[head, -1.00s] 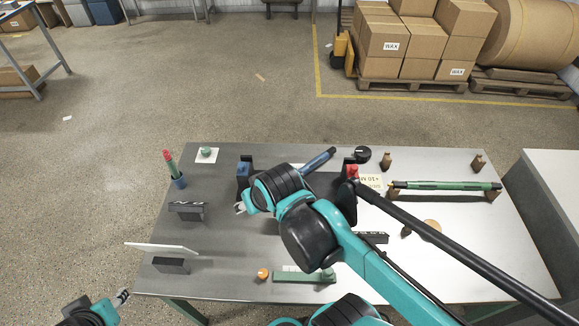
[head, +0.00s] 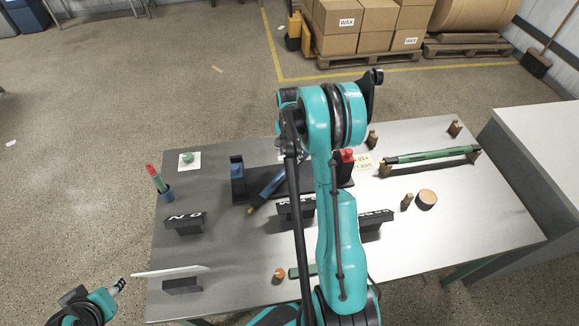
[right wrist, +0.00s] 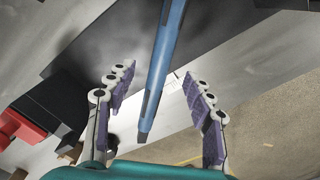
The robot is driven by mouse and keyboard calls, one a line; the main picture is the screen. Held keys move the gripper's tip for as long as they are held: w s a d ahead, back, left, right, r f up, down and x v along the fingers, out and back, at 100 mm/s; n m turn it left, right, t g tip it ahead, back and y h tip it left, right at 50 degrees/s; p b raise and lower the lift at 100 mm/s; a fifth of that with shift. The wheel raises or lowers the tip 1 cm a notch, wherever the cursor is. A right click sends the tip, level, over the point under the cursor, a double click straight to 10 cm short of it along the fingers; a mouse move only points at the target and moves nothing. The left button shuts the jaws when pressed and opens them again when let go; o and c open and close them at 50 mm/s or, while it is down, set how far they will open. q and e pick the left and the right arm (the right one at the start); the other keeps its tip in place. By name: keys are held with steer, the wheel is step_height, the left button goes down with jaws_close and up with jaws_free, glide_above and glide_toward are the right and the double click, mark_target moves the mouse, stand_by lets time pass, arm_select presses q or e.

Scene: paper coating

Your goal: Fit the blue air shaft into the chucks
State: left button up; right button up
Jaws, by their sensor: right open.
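The blue air shaft (head: 266,189) lies slantwise on the black base between the chucks in the head view, its upper part hidden by my right arm. The blue-faced chuck (head: 237,169) stands at the left end of the base and the red-marked chuck (head: 346,158) at the right. In the right wrist view, the shaft (right wrist: 162,70) runs between the spread fingers of my open right gripper (right wrist: 159,78), with gaps on both sides. The red chuck (right wrist: 22,128) shows at left there.
A green shaft (head: 430,155) rests on wooden supports at the right. The table's front right is clear.

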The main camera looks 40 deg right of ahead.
mark_target(290, 165)
steer(key=f+b, duration=0.1)
steer(key=f, duration=0.2)
steer(key=shift+d, duration=0.2)
steer(key=f, duration=0.1)
steer(key=f+b, duration=0.1)
steer(key=f, duration=0.1)
steer(key=f+b, duration=0.1)
steer(key=f, duration=0.1)
steer(key=shift+w+d+f, duration=0.1)
steer(key=shift+w+f, duration=0.05)
steer(key=shift+w, duration=0.15)
steer(key=shift+c, duration=0.3)
jaws_close()
